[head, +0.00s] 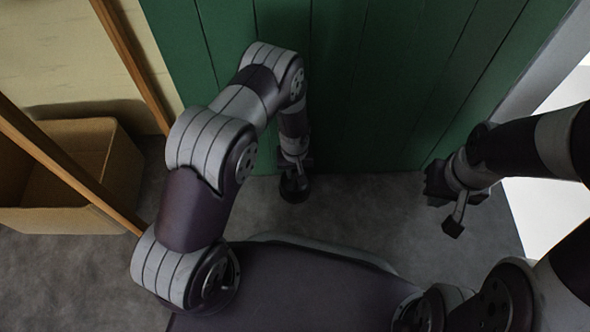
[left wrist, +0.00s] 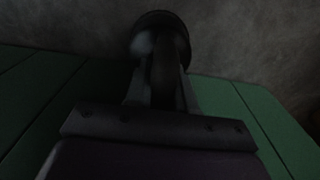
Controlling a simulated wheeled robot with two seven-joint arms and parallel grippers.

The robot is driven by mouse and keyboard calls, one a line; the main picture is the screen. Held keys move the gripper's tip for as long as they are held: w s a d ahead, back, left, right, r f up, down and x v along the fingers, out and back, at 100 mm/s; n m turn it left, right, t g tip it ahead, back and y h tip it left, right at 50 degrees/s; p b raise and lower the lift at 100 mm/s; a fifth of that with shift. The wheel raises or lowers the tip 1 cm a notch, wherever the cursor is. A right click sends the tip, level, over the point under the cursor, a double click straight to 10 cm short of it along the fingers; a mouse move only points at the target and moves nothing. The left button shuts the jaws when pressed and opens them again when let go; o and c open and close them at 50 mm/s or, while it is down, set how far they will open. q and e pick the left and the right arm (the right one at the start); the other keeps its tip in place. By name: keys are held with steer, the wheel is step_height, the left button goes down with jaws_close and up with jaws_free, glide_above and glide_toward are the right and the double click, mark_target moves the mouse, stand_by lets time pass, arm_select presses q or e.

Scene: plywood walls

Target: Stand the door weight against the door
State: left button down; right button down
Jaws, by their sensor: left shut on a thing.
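The door weight (head: 294,189) is a dark, rounded piece low at the foot of the green plank door (head: 375,90). My left gripper (head: 292,168) is shut on its upper part, with the arm reaching down in front of the door. In the left wrist view the round dark weight (left wrist: 160,33) shows beyond the gripper (left wrist: 160,88), over the grey floor. The picture is too dark to tell whether the weight touches the door or the floor. My right gripper (head: 455,205) hangs at the right, away from the weight, and its finger gap is unclear.
A cardboard box (head: 120,170) stands on the floor at the left, behind slanting wooden bars (head: 60,160). A pale door frame (head: 535,65) edges the right side, with a bright white area beyond. Grey floor (head: 375,215) is clear between my two grippers.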

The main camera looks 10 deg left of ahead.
arm_select(q)
steer(key=c, duration=1)
jaws_free()
steer(key=shift+o, duration=0.2)
step_height(320, 180, up, 12)
steer(key=p, duration=0.8)
steer(key=s+a+r+m+t, duration=0.1)
steer(key=s+a+r, duration=0.1)
steer(key=r, duration=0.7)
steer(key=s+a+r+m, duration=0.1)
steer(key=s+a+r, duration=0.1)
steer(key=r, duration=0.7)
steer(key=s+a+r+m, duration=0.1)
steer(key=s+a+r, duration=0.1)
steer(key=s+r, duration=0.7)
step_height(320, 180, up, 47)
steer(key=s+p, duration=0.1)
steer(key=p, duration=4.7)
steer(key=shift+f, duration=0.2)
